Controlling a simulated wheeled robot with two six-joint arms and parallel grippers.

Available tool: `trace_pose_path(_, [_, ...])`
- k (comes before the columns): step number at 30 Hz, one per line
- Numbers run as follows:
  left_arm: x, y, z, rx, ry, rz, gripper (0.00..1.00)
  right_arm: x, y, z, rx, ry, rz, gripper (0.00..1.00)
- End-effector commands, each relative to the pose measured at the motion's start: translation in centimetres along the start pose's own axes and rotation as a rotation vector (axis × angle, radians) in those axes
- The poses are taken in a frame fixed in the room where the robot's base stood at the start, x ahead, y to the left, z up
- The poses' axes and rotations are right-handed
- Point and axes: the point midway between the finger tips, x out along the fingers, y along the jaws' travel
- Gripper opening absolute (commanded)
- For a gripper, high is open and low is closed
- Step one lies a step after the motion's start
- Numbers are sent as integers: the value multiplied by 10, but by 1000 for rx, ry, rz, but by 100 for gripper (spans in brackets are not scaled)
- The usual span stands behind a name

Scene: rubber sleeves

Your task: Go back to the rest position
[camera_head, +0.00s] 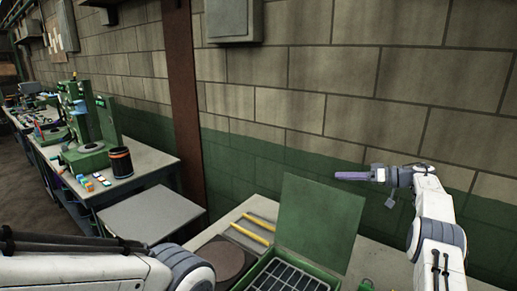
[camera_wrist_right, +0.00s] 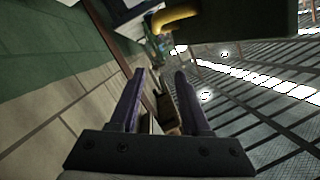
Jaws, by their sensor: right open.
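My right gripper (camera_head: 352,176) is raised in front of the block wall, to the right of an open green lid, with its fingers pointing left. In the right wrist view my right gripper (camera_wrist_right: 160,74) has its two fingers apart, with nothing held between them. My left arm crosses the lower left of the head view, but its gripper is not in view. No rubber sleeve can be made out.
A green case (camera_head: 268,272) with a dark grid insert (camera_head: 288,279) and raised lid (camera_head: 318,222) stands on the near bench. Yellow rods (camera_head: 249,234) and a brown round plate (camera_head: 221,260) lie left of it. A dark cylinder (camera_head: 121,162) stands on the left bench.

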Motion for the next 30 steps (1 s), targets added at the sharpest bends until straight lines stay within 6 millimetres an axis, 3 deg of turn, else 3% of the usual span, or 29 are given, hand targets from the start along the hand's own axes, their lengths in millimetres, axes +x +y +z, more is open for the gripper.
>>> trace_pose_path(3, [7, 0, 0, 0, 0, 0, 50, 61, -29, -61, -122, 148, 20, 47])
trace_pose_path(7, [14, -1, 1, 0, 0, 0, 50, 126, -71, -123, -223, 332, 119, 47])
trace_pose_path(10, [19, -1, 1, 0, 0, 0, 50, 165, -104, -146, -250, 421, 242, 47])
trace_pose_path(14, [26, -2, 1, -1, 0, 0, 50, 201, -144, -137, -237, 430, 434, 47])
trace_pose_path(17, [31, -2, 2, -1, 0, 0, 50, 217, -174, -97, -205, 344, 580, 47])
trace_pose_path(21, [38, -3, 2, -1, 0, 0, 50, 219, -219, -4, -159, 110, 736, 47])
trace_pose_path(26, [43, -3, 2, -1, 0, 0, 50, 197, -266, 107, -129, -195, 807, 47])
trace_pose_path(30, [47, -3, 2, -1, 0, 0, 50, 163, -307, 201, -119, -465, 801, 47])
